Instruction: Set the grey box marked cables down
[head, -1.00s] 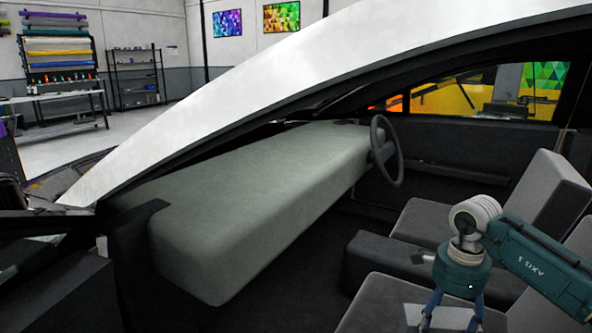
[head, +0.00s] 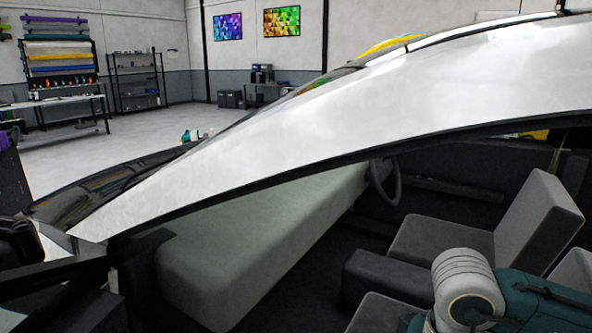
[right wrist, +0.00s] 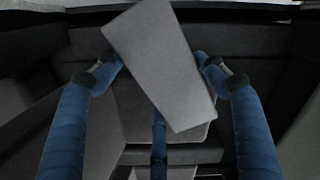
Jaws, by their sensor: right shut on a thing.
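My right gripper (right wrist: 160,68) has its blue fingers shut on the grey box (right wrist: 150,48), a plain light-grey block tilted in the picture. No cables marking shows on the side I see. Dark interior surfaces and a grey seat-like surface show beyond the box, but I cannot tell whether it touches any of them. In the head view only my right wrist and arm show at the lower right, over the car seats (head: 441,235); the fingers and the box are cut off or hidden there. My left gripper is not in view.
The white car roof pillar (head: 300,150) slants across the head view, above the grey dashboard (head: 235,255) and the steering wheel (head: 384,181). A workbench (head: 68,106) and a shelf rack (head: 137,80) stand far back at the left, with open floor before them.

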